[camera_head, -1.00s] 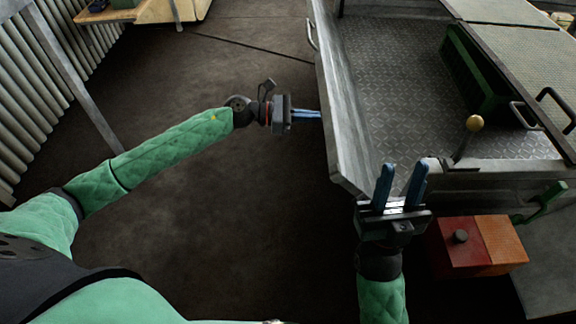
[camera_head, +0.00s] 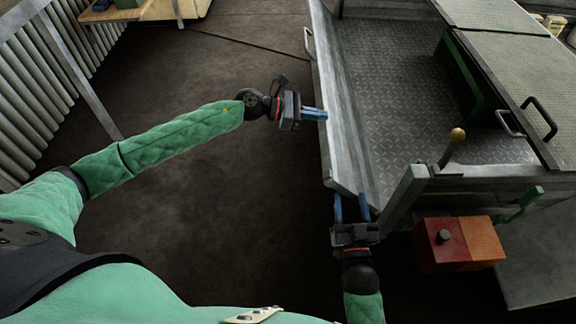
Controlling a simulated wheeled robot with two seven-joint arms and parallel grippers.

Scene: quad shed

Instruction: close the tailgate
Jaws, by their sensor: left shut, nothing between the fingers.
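The tailgate (camera_head: 333,110) is a long grey metal panel on the left side of the diamond-plate bed (camera_head: 385,85). It leans outward, with its near end apart from the corner post (camera_head: 402,196). A handle (camera_head: 308,42) sits on its outer side. My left gripper (camera_head: 325,115) is shut and empty, its blue fingertips at the panel's outer face, seemingly touching it. My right gripper (camera_head: 351,198) is open, its two blue fingers spread and pointing up at the tailgate's near end. Whether they touch the panel I cannot tell.
A brass-knobbed lever (camera_head: 455,146) stands by the bed's near wall. A red and orange box (camera_head: 460,243) with a black knob is below it. A green lever (camera_head: 522,205) is to the right. The dark floor (camera_head: 200,190) left of the tailgate is clear.

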